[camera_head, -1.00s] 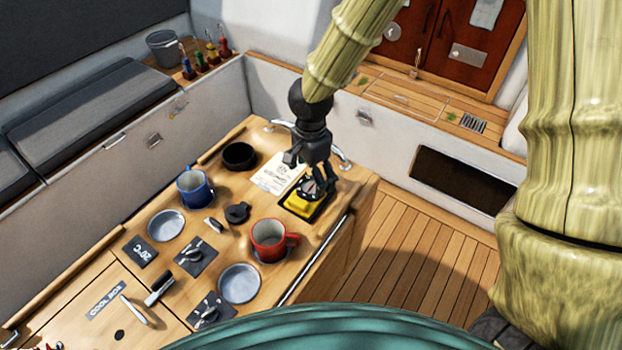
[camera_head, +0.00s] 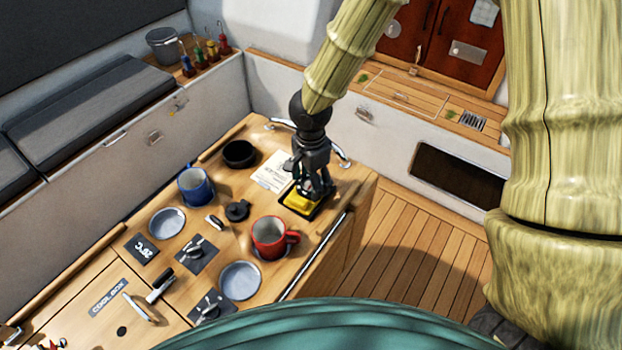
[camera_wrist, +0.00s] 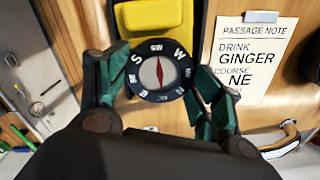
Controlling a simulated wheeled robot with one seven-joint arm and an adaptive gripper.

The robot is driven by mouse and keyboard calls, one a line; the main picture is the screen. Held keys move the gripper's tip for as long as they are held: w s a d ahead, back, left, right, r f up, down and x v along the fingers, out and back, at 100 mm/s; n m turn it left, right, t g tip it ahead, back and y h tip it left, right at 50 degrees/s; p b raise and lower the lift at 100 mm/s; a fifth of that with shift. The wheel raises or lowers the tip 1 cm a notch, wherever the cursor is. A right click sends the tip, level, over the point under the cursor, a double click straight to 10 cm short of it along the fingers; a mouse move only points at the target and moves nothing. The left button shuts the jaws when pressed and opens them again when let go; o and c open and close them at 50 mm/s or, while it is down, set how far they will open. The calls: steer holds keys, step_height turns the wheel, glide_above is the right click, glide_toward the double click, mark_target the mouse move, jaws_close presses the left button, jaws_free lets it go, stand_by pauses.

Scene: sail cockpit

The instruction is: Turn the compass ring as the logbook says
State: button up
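The compass (camera_wrist: 159,75) sits at the end of a yellow block (camera_wrist: 153,25), which also shows in the head view (camera_head: 299,201). Its black ring carries white letters: SW stands at the top of the wrist view, S upper left, W upper right, N lower right, E lower left. A red needle shows on its pale face. My gripper (camera_wrist: 160,80) has one teal finger close against each side of the ring and looks shut on it; in the head view it (camera_head: 313,190) hides the compass. The logbook page (camera_wrist: 245,60), headed "Passage note", reads "Drink ginger" and "Course NE".
A red mug (camera_head: 268,238), a blue mug (camera_head: 196,187), a black bowl (camera_head: 239,154) and a black round piece (camera_head: 237,211) stand on the wooden counter near the compass. A metal rail (camera_head: 314,257) runs along the counter's front edge. The wooden floor (camera_head: 400,245) at right is clear.

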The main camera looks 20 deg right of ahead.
steer(key=shift+n, duration=0.3)
steer(key=n, duration=0.3)
steer(key=shift+n, duration=2.5)
steer(key=o, duration=1.1)
steer(key=shift+c, duration=0.2)
steer(key=shift+r, duration=0.1)
step_height(320, 180, up, 12)
